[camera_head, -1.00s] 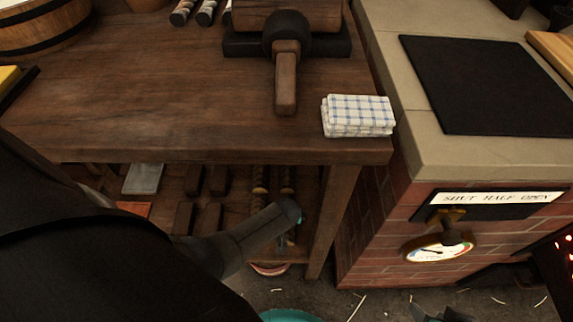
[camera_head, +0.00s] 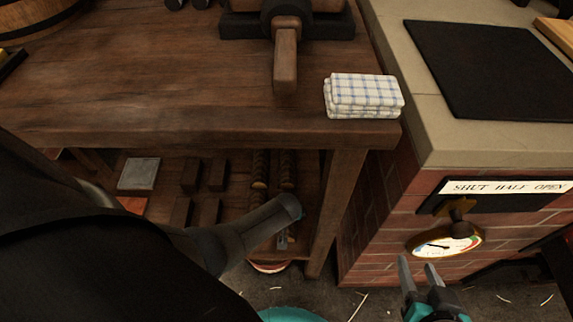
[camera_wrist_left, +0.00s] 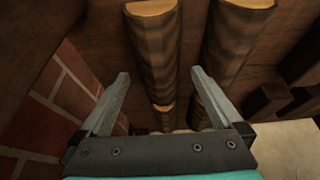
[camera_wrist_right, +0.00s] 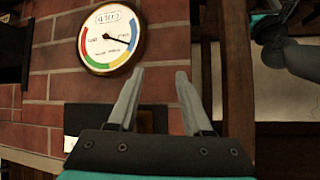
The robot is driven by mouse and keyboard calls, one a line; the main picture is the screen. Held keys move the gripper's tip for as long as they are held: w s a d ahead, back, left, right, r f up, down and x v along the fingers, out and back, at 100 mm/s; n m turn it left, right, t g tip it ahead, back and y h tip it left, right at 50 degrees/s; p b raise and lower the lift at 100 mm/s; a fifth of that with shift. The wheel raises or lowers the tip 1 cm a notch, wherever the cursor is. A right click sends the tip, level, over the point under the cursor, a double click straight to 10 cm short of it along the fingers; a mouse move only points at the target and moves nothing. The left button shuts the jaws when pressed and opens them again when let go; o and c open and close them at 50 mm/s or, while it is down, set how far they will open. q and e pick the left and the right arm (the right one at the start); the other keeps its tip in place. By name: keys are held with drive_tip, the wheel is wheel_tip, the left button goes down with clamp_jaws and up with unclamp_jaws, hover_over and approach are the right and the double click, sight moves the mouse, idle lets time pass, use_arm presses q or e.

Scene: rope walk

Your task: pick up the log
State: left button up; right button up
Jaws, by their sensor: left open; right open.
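Several round logs with bark and pale cut ends lie on the lower shelf under the workbench. In the head view a left log (camera_head: 260,168) and a right log (camera_head: 287,168) show partly behind my left arm. In the left wrist view a left log (camera_wrist_left: 153,45) and a right log (camera_wrist_left: 238,40) run away from the camera, with further logs beyond them. My left gripper (camera_wrist_left: 160,74) is open and empty, its fingers pointing toward the left log. My right gripper (camera_head: 418,264) is open and empty before the brick stove, also in the right wrist view (camera_wrist_right: 160,74).
The wooden workbench (camera_head: 150,90) overhangs the shelf, and its leg (camera_head: 335,210) stands right of the logs. A folded checked cloth (camera_head: 364,95) lies on top. The brick stove (camera_head: 380,220) with a gauge (camera_head: 445,243) is at right. Dark blocks (camera_head: 205,175) lie left of the logs.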

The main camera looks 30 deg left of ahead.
use_arm(q)
drive_tip(key=shift+w+f+b, duration=0.15)
drive_tip(key=shift+f+b, duration=0.3)
drive_tip(key=shift+f, duration=0.05)
drive_tip(key=shift+w+a+f+b, duration=0.1)
drive_tip(key=shift+f+b, duration=0.3)
drive_tip(key=shift+w+a+f+b, duration=0.1)
drive_tip(key=shift+w+f+b, duration=0.1)
drive_tip(key=shift+f+b, duration=0.35)
drive_tip(key=shift+w+f, duration=0.1)
drive_tip(key=shift+f, duration=0.1)
use_arm(e)
drive_tip(key=shift+s+a+r+m+t+y, duration=0.15)
drive_tip(key=shift+a+r+t+y, duration=0.35)
drive_tip(key=shift+a+t, duration=0.4)
drive_tip(key=shift+a+r+m+t+y, duration=0.1)
drive_tip(key=shift+a+r+t+y, duration=0.45)
drive_tip(key=shift+t, duration=0.55)
drive_tip(key=shift+s+a+r+m+t+y, duration=0.15)
drive_tip(key=shift+a+r+t+y, duration=0.3)
drive_tip(key=shift+a+t, duration=0.5)
use_arm(q)
drive_tip(key=shift+c, duration=0.2)
use_arm(e)
drive_tip(key=shift+w+d, duration=0.1)
use_arm(q)
drive_tip(key=c, duration=1.4)
drive_tip(key=shift+c, duration=0.2)
